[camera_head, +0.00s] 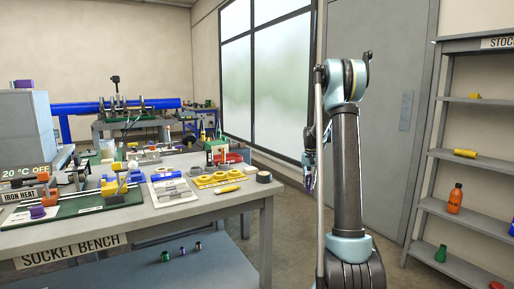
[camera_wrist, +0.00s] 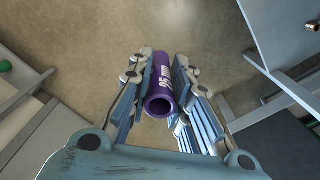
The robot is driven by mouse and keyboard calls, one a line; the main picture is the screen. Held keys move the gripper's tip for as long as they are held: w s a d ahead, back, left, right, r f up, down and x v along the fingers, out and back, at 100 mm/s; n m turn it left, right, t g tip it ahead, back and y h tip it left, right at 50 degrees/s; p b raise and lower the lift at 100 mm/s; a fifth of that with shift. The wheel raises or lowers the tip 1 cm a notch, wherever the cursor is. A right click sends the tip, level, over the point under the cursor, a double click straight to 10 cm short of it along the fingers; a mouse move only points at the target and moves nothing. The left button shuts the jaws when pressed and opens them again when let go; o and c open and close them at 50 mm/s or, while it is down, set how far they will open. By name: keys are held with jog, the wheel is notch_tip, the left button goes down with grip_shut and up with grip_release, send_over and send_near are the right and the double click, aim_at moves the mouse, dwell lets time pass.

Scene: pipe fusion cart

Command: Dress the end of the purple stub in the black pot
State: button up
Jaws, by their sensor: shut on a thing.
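My gripper (camera_wrist: 160,92) is shut on the purple stub (camera_wrist: 161,82), a short hollow pipe marked 25 mm, with one open end facing the wrist camera. In the head view my gripper (camera_head: 311,178) hangs beside my arm, right of the bench, with a small purple patch between the fingers. Both are clear of the bench and held over the floor. I cannot pick out the black pot for certain. A small round black thing (camera_head: 264,177) lies at the bench's right corner, too small to tell whether it is a pot or a roll.
The socket bench (camera_head: 150,220) carries yellow fittings (camera_head: 219,179), a green mat (camera_head: 85,205), a purple fitting (camera_head: 38,212) and a grey heater box (camera_head: 25,125). A stock shelf (camera_head: 470,140) stands right, by a door (camera_head: 375,120). Open floor lies between.

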jog(key=shift+a, duration=0.45)
jog(key=s+a+r+n, duration=0.3)
jog(key=a+r+n, duration=0.2)
jog(key=a+r, duration=0.1)
jog(key=s+a+r+n, duration=0.3)
jog(key=a+r+n, duration=0.3)
jog(key=a, duration=0.1)
jog(key=shift+s, duration=0.35)
jog(key=s+a+r+n, duration=0.6)
jog(key=s+r+n, duration=0.1)
jog(key=s+a+r+n, duration=0.3)
jog(key=s+r+n, duration=0.1)
jog(key=shift+s, duration=0.1)
jog(key=shift+f, duration=2.4)
jog(key=shift+f, duration=1.15)
jog(key=shift+n, duration=0.3)
jog(key=n, duration=0.3)
jog(key=shift+m, duration=3.2)
